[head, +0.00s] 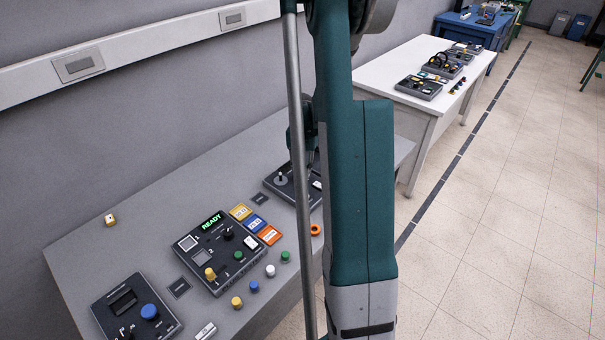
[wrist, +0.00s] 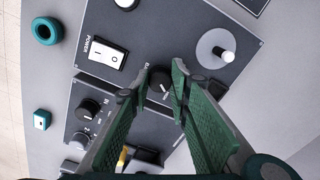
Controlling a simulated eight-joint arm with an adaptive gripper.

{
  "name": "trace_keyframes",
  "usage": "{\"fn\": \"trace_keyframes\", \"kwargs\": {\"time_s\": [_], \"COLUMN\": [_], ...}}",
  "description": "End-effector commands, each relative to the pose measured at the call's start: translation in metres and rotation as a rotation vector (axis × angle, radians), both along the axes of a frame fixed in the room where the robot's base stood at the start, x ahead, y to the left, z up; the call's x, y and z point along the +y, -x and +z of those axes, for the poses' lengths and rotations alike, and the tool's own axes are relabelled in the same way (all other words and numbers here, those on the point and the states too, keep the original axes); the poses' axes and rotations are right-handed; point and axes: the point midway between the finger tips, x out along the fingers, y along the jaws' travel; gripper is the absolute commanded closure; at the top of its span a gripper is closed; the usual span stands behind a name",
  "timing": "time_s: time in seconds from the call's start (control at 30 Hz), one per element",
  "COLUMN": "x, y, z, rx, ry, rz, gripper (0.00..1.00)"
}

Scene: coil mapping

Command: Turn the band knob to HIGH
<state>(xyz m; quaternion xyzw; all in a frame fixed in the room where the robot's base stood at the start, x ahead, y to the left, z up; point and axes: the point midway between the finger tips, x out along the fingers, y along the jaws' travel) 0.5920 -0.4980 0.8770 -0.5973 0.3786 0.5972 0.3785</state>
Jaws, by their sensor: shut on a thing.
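The band knob (wrist: 160,86) is a round black knob with a white mark on a dark grey panel (wrist: 185,22). In the wrist view, the fingertips of my gripper (wrist: 161,80) stand on both sides of it and are shut on it. The lettering beside the knob is mostly covered by a finger, so I cannot read its setting. The panel also carries a white POWER rocker switch (wrist: 108,54) and a white-tipped lever on a pale disc (wrist: 222,48). In the head view the panel (head: 276,193) is partly hidden behind my arm, and the knob does not show.
A teal ring (wrist: 46,31) lies on the bench. In the head view, a panel with a green READY display (head: 211,222) and several coloured caps stand on the grey bench (head: 140,235).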

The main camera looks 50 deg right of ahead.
Motion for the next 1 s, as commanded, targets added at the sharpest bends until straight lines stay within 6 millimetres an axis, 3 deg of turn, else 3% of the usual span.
{"fn": "trace_keyframes", "kwargs": {"time_s": [0.3, 0.77, 0.8, 0.9, 1.0], "x": [-0.0002, -0.0001, -0.0002, -0.0001, 0.0], "y": [-0.0004, -0.0005, -0.0005, -0.0005, -0.0004], "z": [-0.0003, 0.0002, 0.0002, 0.0002, 0.0001], "rx": [0.0, 0.0, 0.0, 0.0, 0.0], "ry": [0.0, 0.0, 0.0, 0.0, 0.0], "rz": [-0.14, -0.161, -0.161, -0.161, -0.16], "gripper": [0.92, 0.92, 0.78, 0.65, 0.65]}}
